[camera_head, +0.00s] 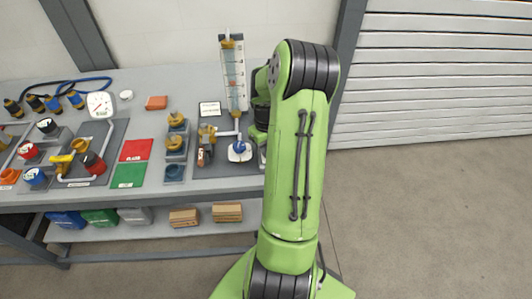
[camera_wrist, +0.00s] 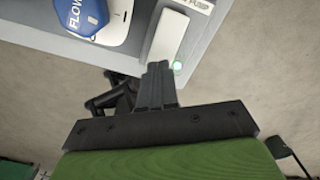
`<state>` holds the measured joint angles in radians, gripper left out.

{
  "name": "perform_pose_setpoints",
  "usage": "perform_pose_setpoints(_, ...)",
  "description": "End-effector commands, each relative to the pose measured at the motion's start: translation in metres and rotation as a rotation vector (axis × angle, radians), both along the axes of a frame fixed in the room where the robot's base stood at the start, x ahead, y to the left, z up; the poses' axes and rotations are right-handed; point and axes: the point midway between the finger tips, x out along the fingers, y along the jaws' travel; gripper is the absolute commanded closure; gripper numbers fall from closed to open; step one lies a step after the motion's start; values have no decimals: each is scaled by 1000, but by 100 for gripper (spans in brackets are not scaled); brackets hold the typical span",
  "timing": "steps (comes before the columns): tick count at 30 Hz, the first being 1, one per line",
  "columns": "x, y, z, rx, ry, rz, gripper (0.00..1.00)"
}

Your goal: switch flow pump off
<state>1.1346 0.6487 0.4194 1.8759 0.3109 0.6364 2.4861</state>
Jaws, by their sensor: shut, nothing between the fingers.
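In the wrist view a pale rectangular plate (camera_wrist: 171,36) lies at the bench edge, beside a label (camera_wrist: 202,3) on which "PUMP" is partly readable. A small light (camera_wrist: 177,66) glows pale green at the plate's near end. My gripper (camera_wrist: 157,68) is shut and empty, with its fingertips close to that end of the plate; I cannot tell whether they touch it. The plate's switch position is not clear. In the head view my green arm hides the gripper and most of this area.
A blue knob marked "FLOW" (camera_wrist: 84,14) is beside the plate; it also shows in the head view (camera_head: 239,149). A tall flow tube (camera_head: 233,72) stands behind it. Valves and gauges crowd the bench to the left. Open floor (camera_head: 430,210) lies right.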

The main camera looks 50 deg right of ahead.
Motion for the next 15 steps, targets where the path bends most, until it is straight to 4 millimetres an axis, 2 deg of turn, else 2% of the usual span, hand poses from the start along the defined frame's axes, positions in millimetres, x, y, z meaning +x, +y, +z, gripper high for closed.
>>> perform_pose_setpoints(15,0,0,-5,0,0,0,100)
